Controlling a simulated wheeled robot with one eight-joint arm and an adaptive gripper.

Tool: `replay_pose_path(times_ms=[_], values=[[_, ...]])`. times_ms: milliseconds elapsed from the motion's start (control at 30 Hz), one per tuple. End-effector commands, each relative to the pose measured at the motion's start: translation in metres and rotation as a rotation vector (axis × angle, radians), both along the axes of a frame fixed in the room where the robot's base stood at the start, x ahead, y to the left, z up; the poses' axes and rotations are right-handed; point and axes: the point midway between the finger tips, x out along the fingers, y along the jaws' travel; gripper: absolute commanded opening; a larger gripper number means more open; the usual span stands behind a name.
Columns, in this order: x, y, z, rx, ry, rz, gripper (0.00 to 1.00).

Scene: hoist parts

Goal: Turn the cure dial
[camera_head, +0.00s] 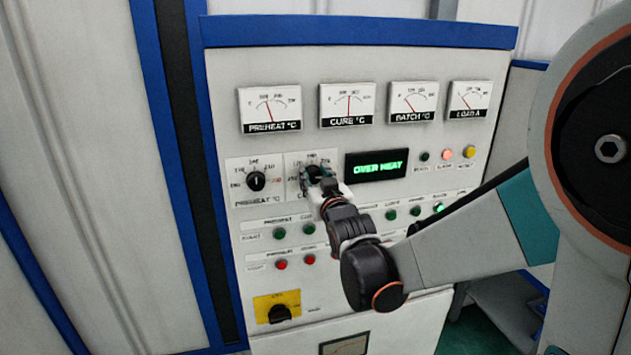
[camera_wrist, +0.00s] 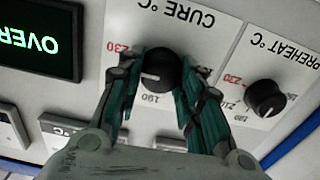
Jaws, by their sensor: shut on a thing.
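The cure dial (camera_wrist: 157,69) is a round black knob with a white pointer mark, on a white scale plate labelled CURE °C. In the wrist view the picture is upside down and the pointer aims to the left side of the scale. My gripper (camera_wrist: 158,78) has its teal fingers on both sides of the knob, shut on it. In the head view my gripper (camera_head: 318,182) reaches the panel at the cure dial, and it hides much of the knob and its scale.
The preheat dial (camera_head: 256,181) is just left of the cure dial. The display (camera_head: 376,164) on the right reads OVER HEAT. Gauges, including the cure gauge (camera_head: 347,104), are above. Green buttons (camera_head: 308,228), red buttons (camera_head: 281,265) and a yellow-plated switch (camera_head: 279,308) are below.

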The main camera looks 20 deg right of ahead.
Motion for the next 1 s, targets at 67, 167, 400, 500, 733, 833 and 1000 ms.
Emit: replay_pose_path(times_ms=[67, 167, 400, 500, 733, 833, 1000], values=[[0.0004, 0.0003, -0.0004, -0.063, -0.003, 0.0, 0.1], [0.0006, 0.0005, -0.0003, -0.152, -0.003, 0.001, 0.1], [0.0007, 0.001, -0.0001, -0.367, -0.004, 0.001, 0.1], [0.0007, 0.0011, 0.0002, -0.448, -0.004, 0.002, 0.1], [0.0008, 0.0014, 0.0003, -0.593, -0.004, 0.003, 0.1], [0.0009, 0.0015, 0.0005, -0.639, -0.004, 0.003, 0.1], [0.001, 0.0016, 0.0008, -0.686, -0.004, 0.003, 0.1]])
